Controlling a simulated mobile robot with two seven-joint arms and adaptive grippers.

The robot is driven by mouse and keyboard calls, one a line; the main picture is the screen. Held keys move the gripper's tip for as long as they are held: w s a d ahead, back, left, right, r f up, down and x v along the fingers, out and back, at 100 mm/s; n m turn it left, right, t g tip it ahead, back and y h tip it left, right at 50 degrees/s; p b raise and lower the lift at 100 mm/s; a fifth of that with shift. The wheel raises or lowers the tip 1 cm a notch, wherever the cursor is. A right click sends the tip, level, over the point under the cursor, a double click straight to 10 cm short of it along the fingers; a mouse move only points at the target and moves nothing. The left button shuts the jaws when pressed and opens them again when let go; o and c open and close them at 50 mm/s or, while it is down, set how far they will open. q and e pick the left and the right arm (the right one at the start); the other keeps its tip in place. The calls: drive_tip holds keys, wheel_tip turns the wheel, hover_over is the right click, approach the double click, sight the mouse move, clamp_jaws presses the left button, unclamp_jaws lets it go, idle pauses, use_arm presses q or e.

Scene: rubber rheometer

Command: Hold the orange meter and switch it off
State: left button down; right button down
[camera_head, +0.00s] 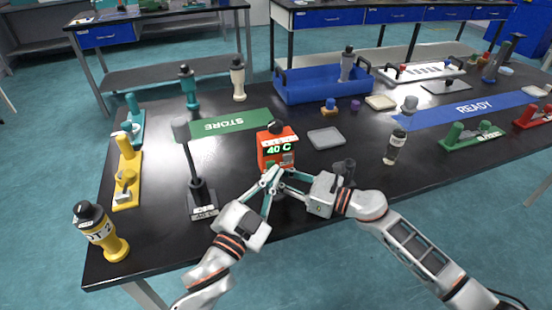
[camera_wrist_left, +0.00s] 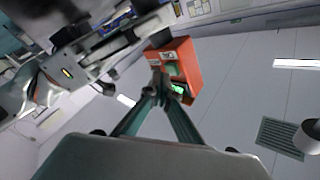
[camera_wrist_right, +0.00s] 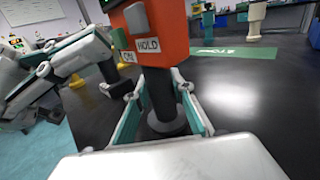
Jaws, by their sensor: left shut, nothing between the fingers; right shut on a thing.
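The orange meter (camera_head: 276,136) stands near the front middle of the dark table, with a lit green "40 C" display facing the head camera. My right gripper (camera_wrist_right: 160,88) is shut on the meter's post, below the body. My left gripper (camera_head: 271,175) is shut and empty just in front of the meter's lower face. In the left wrist view, its tips (camera_wrist_left: 155,86) overlap the meter (camera_wrist_left: 179,66); I cannot tell whether they touch.
A dark stand with a tall post (camera_head: 200,195) is left of the meter. A grey square pad (camera_head: 326,138) lies right of it. A green STORE mat (camera_head: 222,125) lies behind left, and a blue READY mat (camera_head: 455,109) is at right. A blue tray (camera_head: 318,92) stands behind.

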use_arm(q)
drive_tip(key=shift+w+a, duration=0.2)
drive_tip(key=shift+w, duration=0.3)
idle(0.5)
drive_tip(key=shift+s+d, duration=0.25)
drive_tip(key=shift+s, duration=0.5)
drive_tip(key=s, duration=0.2)
drive_tip(key=s+d, duration=0.1)
drive_tip(key=s, duration=0.2)
drive_tip(key=shift+s+d, duration=0.35)
drive_tip(key=shift+d, duration=0.05)
use_arm(e)
drive_tip(key=c, duration=1.6)
unclamp_jaws()
drive_tip(key=shift+c, duration=0.2)
